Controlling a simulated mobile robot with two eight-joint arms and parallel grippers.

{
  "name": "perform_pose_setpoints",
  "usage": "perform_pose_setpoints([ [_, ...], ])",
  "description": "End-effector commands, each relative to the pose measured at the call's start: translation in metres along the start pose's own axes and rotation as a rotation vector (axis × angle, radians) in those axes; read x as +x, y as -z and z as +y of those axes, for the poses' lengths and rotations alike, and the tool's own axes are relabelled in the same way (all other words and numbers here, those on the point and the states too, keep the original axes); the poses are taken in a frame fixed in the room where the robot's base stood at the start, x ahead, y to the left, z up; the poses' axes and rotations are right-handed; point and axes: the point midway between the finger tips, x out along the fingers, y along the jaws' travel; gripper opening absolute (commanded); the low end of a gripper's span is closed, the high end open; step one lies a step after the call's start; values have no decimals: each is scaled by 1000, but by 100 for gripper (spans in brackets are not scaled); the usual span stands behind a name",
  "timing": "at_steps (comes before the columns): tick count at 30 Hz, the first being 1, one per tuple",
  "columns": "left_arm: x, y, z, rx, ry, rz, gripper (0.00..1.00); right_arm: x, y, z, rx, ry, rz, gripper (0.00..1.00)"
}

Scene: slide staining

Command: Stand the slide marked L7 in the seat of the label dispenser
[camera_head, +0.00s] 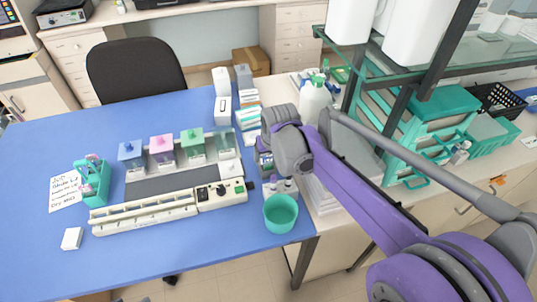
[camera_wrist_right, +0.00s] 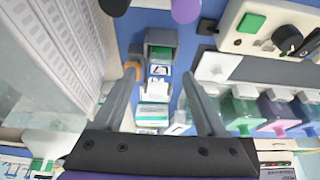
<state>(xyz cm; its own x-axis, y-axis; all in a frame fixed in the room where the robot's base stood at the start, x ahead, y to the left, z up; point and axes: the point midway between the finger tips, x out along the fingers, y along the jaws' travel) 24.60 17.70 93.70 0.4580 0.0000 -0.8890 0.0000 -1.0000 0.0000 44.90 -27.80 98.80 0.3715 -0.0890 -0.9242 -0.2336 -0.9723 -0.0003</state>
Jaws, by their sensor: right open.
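My right gripper (camera_wrist_right: 158,110) is open, its two dark fingers spread, and nothing shows clamped between them. In the head view the right wrist hides its fingertips. A small grey box-shaped holder (camera_wrist_right: 161,36) with a green patch inside stands just beyond the fingers in the wrist view. It partly shows beside the wrist in the head view (camera_head: 264,166). It may be the label dispenser, but I cannot be sure. A white piece with a dark mark (camera_wrist_right: 158,71) sits at its near side; I cannot read the mark as L7. My left gripper is not in view.
The staining unit (camera_head: 150,217) with several coloured jars stands left of the right arm. A teal cup (camera_head: 281,214) is near the table's front corner. A white bottle (camera_head: 314,100) stands behind the wrist. A teal rack (camera_head: 93,182) is far left.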

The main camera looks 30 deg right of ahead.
Motion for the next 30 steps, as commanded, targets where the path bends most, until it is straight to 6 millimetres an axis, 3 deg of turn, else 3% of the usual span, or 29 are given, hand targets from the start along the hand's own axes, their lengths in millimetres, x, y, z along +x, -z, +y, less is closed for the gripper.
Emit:
perform_pose_setpoints([
  [5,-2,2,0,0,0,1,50,-17,0,0,0,0,0,74],
  [12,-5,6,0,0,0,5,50,-66,0,0,0,0,0,74],
  [18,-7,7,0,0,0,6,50,-97,0,0,0,0,0,74],
  [30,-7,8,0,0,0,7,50,-108,0,0,0,0,0,74],
])
